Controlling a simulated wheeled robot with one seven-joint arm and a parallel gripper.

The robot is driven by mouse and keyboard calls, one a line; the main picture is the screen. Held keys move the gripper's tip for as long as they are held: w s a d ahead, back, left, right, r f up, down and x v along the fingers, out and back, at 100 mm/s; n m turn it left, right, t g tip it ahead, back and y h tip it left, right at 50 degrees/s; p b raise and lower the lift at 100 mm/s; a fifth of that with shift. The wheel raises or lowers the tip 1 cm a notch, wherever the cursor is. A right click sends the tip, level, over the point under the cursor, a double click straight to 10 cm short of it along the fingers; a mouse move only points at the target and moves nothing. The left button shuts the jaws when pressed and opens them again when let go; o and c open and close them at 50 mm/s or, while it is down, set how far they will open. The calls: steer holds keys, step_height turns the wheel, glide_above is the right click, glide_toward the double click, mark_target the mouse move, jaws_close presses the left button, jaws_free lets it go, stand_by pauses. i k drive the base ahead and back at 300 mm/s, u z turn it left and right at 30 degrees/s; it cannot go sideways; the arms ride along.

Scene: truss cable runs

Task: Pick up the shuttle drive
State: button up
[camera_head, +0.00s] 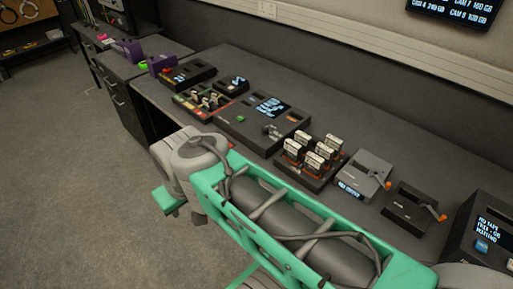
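I cannot tell for sure which object is the shuttle drive. Several small upright white-topped units with orange parts (312,158) stand in a black rack on the bench.
A dark bench (350,112) runs along the wall. It carries a black console with a lit screen (270,105), a grey box with an orange-knobbed crank (366,172), a black crank box (412,208), and a screened unit (488,232). Open carpet (70,190) lies at left.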

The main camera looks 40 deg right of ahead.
mark_target(293, 150)
steer(key=u, duration=0.05)
steer(key=i, duration=0.8)
steer(key=z, duration=0.75)
steer(key=i, duration=0.5)
steer(key=z, duration=0.6)
